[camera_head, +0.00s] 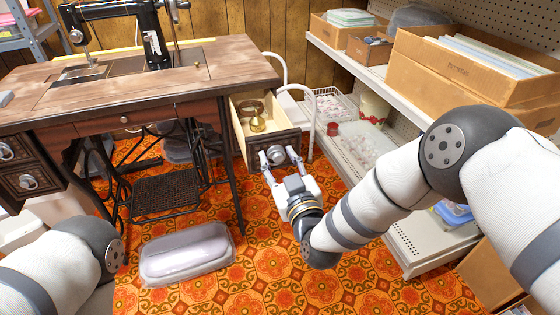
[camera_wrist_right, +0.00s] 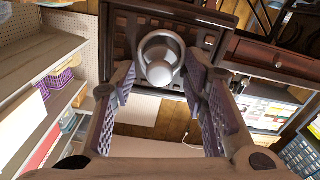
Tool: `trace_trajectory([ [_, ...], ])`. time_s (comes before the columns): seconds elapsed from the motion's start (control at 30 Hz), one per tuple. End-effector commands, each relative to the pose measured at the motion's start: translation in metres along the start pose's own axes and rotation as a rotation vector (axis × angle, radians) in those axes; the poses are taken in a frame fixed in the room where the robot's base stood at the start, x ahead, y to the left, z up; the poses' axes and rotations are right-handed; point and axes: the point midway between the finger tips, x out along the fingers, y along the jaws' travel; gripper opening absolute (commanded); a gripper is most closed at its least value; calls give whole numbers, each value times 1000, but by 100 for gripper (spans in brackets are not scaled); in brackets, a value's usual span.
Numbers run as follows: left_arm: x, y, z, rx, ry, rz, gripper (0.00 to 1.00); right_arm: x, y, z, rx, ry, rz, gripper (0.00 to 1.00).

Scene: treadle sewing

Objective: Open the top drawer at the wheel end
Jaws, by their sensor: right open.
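The right-hand drawer (camera_head: 289,139) of the wooden sewing table (camera_head: 225,62) stands pulled out, with its inside visible. A brass bell-shaped object (camera_head: 257,124) and a dark ring-shaped object (camera_head: 250,107) lie in it. My right gripper (camera_head: 280,159) is at the drawer front, its fingers apart on either side of the round metal knob (camera_head: 277,155). In the right wrist view the knob (camera_wrist_right: 160,58) lies between the open fingers (camera_wrist_right: 160,72), with gaps on both sides. My left arm shows at the lower left, but its gripper is out of view.
A black sewing machine (camera_head: 120,12) stands on the table. A shelf (camera_head: 345,62) with cardboard boxes (camera_head: 465,70) is on the right. A pale covered case (camera_head: 186,255) lies on the orange patterned floor. Another drawer with a knob (camera_head: 28,182) is at the left end.

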Motion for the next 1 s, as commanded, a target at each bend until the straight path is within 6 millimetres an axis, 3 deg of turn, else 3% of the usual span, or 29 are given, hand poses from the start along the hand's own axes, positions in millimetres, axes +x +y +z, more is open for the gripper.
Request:
trace_trajectory([
  [0.03, 0, 0, 0, 0, 0, 0, 40, 0, 0, 0, 0, 0, 0, 34],
  [0.2, 0, 0, 0, 0, 0, 0, 40, 0, 0, 0, 0, 0, 0, 0],
  [0.43, 2, 0, 0, 0, -2, 0, 40, 3, -1, 1, 1, 0, -1, 0],
  [0.63, 11, 0, -2, 0, -14, -1, 40, 24, -1, 2, 1, 1, -2, 0],
  [0.83, 9, 0, -1, 0, -12, 0, 40, 24, -1, 0, 1, 1, -2, 0],
  [0.87, 9, 0, -1, 0, -12, 0, 40, 24, -1, 0, 1, 1, -2, 21],
  [0.9, 9, 0, -1, 0, -12, 0, 40, 24, -1, 0, 1, 1, -2, 30],
  [0.97, 9, 0, -1, 0, -12, 0, 40, 24, -1, 0, 1, 1, -3, 40],
  [1.0, 9, 0, -1, 0, -12, 0, 40, 24, -2, 0, 1, 1, -3, 40],
])
